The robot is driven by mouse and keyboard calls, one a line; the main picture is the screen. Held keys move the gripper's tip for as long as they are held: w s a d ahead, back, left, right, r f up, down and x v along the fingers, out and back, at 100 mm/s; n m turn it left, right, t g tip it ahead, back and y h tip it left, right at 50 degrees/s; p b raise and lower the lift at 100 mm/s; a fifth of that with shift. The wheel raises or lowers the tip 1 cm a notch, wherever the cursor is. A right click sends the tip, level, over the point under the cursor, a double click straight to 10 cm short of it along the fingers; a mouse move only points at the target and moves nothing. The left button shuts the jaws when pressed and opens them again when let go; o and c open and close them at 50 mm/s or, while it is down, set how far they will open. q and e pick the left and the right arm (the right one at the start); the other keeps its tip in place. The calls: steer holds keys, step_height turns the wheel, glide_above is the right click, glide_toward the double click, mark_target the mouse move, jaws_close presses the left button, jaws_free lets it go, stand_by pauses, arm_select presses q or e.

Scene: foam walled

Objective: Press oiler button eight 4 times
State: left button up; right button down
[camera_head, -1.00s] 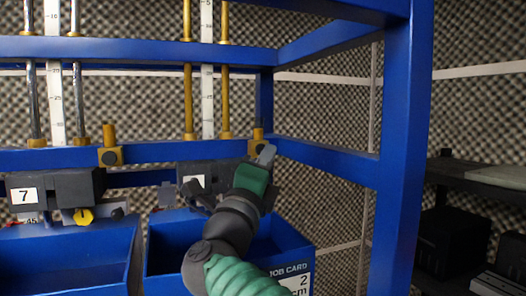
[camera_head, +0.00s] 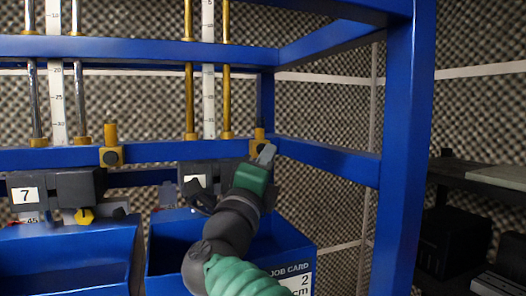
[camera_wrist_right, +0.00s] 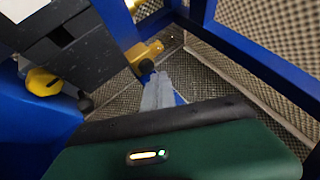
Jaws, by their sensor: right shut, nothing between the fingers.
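Oiler eight is a dark grey block (camera_head: 222,170) on the blue rail; its white label (camera_head: 195,181) is partly covered by my arm. A yellow fitting (camera_head: 259,135) stands at the rail's right end. In the right wrist view the fitting (camera_wrist_right: 145,52) has a dark round button (camera_wrist_right: 147,67) on its near end. My right gripper (camera_head: 267,152) is shut and empty, with its grey fingertips (camera_wrist_right: 156,79) right at this button. I cannot tell whether they touch it. The fingers hide the button in the head view. My left gripper is not in view.
Oiler seven (camera_head: 55,187) and its yellow fitting (camera_head: 111,156) are at the left. Blue bins stand below, one with a job card (camera_head: 300,283). A blue post (camera_head: 405,150) rises on the right. A yellow knob (camera_wrist_right: 43,82) is left of the fingers in the wrist view.

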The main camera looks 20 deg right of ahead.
stand_by(0.5)
steer(key=shift+w+r, duration=0.1)
steer(key=shift+w, duration=0.25)
steer(key=shift+w, duration=0.45)
stand_by(0.8)
steer(key=shift+s+b, duration=0.65)
steer(key=shift+s, duration=0.25)
